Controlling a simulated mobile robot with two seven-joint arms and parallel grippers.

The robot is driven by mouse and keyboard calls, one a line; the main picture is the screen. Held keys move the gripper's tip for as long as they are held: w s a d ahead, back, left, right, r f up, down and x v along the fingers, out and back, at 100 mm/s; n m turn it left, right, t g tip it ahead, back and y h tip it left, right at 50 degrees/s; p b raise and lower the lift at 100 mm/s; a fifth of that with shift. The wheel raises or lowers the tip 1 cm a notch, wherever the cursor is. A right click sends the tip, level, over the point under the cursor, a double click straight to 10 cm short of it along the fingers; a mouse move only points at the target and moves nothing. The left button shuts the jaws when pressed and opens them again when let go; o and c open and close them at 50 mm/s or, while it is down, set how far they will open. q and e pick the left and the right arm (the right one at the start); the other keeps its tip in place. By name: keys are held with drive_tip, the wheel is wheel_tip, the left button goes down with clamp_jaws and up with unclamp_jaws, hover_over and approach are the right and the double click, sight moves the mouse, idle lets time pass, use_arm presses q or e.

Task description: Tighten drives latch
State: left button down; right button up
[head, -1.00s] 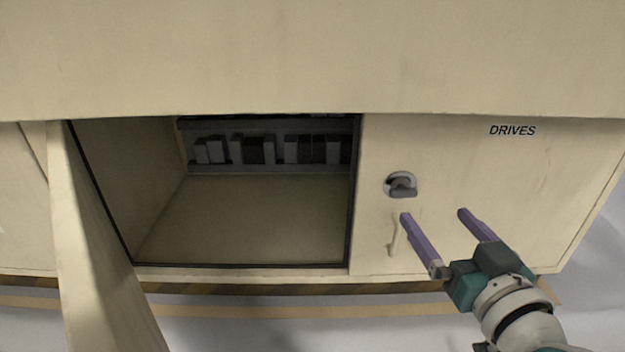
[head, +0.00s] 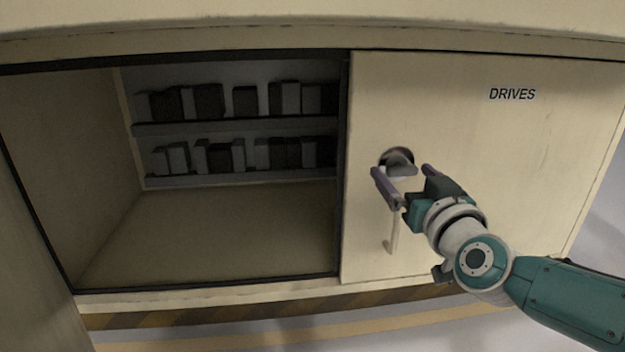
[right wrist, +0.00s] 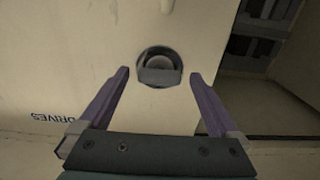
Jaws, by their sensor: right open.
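The drives latch (head: 397,160) is a round grey metal fitting with a knob, set in the cream door labelled DRIVES (head: 512,94). My right gripper (head: 402,171) is open, with its two purple fingers just below and around the latch in the head view. In the right wrist view the latch (right wrist: 160,68) lies ahead, between and beyond the open fingertips (right wrist: 160,75). Nothing is between the fingers that I can see them touching. My left gripper is not in view.
A thin pale handle (head: 391,232) hangs on the door below the latch. To the left is an open compartment with a bare floor (head: 220,225) and shelves (head: 235,128) of dark and grey boxes. A striped strip (head: 190,316) runs along the cabinet's foot.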

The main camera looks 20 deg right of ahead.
drive_tip(key=shift+w, duration=0.1)
drive_tip(key=shift+c, duration=0.3)
drive_tip(key=c, duration=1.3)
